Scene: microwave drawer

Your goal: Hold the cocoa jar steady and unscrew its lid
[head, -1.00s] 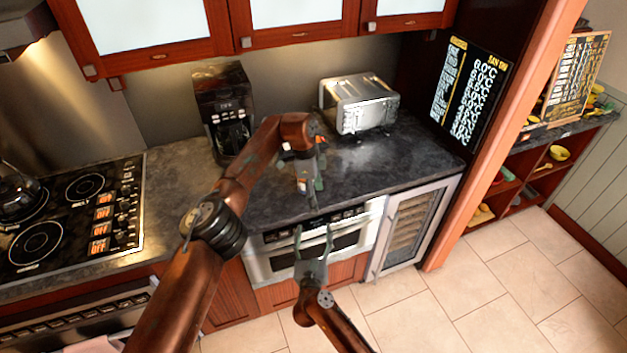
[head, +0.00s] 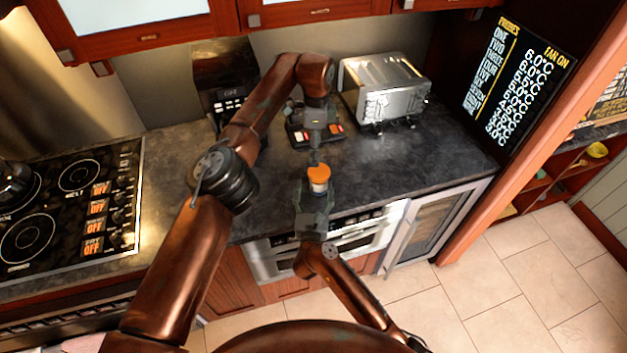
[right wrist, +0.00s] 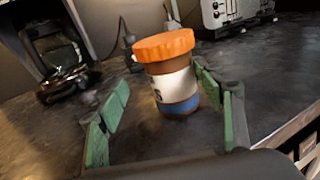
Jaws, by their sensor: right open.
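The cocoa jar (head: 319,187) stands upright on the dark counter near its front edge, with an orange lid (head: 319,172) on it. The right wrist view shows its brown body, white label (right wrist: 172,86), blue band and ridged orange lid (right wrist: 163,45). My right gripper (head: 315,198) is open at the front side of the jar. In its wrist view the green-padded fingers (right wrist: 160,115) stand either side of the jar, with gaps. My left gripper (head: 315,155) points down just behind and above the lid; its finger opening is too unclear to judge.
A silver toaster (head: 385,88) stands at the back right, and a black coffee maker (head: 226,90) at the back left. The stove (head: 70,205) is at the left. An oven (head: 350,238) sits below the counter edge.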

